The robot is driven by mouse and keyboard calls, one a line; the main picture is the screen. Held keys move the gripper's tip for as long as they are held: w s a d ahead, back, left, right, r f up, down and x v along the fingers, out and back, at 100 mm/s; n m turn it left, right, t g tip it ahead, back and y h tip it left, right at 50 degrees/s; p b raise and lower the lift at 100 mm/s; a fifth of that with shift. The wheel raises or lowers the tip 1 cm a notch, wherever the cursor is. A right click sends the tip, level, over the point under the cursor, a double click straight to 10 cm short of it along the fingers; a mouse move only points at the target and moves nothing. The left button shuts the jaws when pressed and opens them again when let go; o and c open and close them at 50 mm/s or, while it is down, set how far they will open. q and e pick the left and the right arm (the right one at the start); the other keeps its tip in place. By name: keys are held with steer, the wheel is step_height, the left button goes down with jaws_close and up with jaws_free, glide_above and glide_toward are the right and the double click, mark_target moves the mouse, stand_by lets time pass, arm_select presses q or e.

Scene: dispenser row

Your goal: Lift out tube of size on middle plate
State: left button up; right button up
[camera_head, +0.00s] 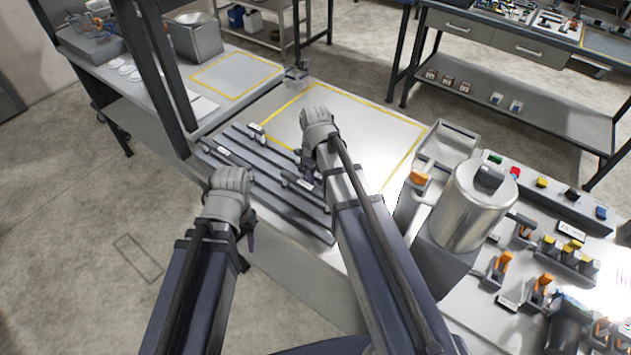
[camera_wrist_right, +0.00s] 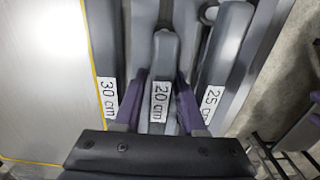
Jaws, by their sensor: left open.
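A row of parallel grey channels (camera_head: 275,190) lies along the left worktop. In the right wrist view three white plates read 30 cm (camera_wrist_right: 108,98), 20 cm (camera_wrist_right: 160,101) and 25 cm (camera_wrist_right: 210,104); the 20 cm plate is in the middle. A grey bar-like piece (camera_wrist_right: 166,50) lies beyond the middle plate; I cannot tell whether it is a tube. My right gripper (camera_wrist_right: 159,92) is open, its purple fingers on either side of the middle plate, with nothing clearly held. My left gripper (camera_head: 248,243) is open and empty, in front of the channels.
A yellow-outlined clear area (camera_head: 370,125) lies behind the channels.

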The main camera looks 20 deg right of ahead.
steer(key=shift+f, duration=0.2)
jaws_close()
stand_by(0.3)
